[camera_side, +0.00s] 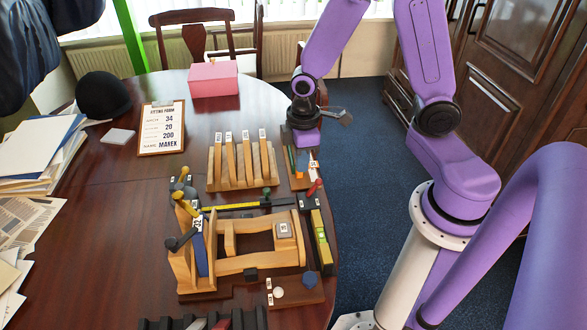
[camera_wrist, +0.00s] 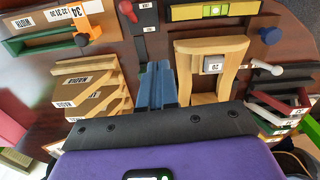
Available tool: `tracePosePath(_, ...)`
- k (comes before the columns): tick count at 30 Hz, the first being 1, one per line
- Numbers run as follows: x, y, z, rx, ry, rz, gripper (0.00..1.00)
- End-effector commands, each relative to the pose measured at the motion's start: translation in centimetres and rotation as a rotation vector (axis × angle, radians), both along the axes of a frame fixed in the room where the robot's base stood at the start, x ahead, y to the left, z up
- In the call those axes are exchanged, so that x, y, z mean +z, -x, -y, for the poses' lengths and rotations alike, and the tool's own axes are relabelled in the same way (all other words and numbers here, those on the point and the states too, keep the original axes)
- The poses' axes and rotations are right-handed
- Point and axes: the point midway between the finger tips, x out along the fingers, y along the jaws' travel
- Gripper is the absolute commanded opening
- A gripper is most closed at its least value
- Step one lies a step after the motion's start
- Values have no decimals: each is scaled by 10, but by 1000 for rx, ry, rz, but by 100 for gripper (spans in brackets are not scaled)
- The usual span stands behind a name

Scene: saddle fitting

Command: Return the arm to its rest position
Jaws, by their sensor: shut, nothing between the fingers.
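My gripper (camera_side: 306,140) hangs at the end of my purple arm in the side view, over the table's right edge and beside the wooden rack with upright slats (camera_side: 240,165). It is shut and I see nothing held in it. Its fingertips are hard to make out against the things behind them.
Nearby are a wooden frame fixture (camera_side: 262,265) with a blue piece (camera_side: 200,258), a spirit level (camera_side: 320,238) and a small tool tray (camera_side: 300,182). Farther off are a clipboard (camera_side: 161,128), a pink box (camera_side: 213,79) and a black cap (camera_side: 102,95). Blue carpet (camera_side: 372,160) lies open right of the table.

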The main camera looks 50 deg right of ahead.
Motion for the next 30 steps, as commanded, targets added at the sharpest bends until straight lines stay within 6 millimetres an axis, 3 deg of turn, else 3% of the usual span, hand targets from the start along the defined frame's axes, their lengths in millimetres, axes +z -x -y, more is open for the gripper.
tracePosePath(3, 29, 28, -17, 52, -8, 11, 0)
tracePosePath(9, 68, 81, -31, 126, -15, 14, 0)
tracePosePath(18, 107, 151, -25, 217, -23, 12, 0)
tracePosePath(24, 114, 167, -19, 236, -22, 10, 0)
tracePosePath(30, 115, 167, -19, 237, -22, 9, 0)
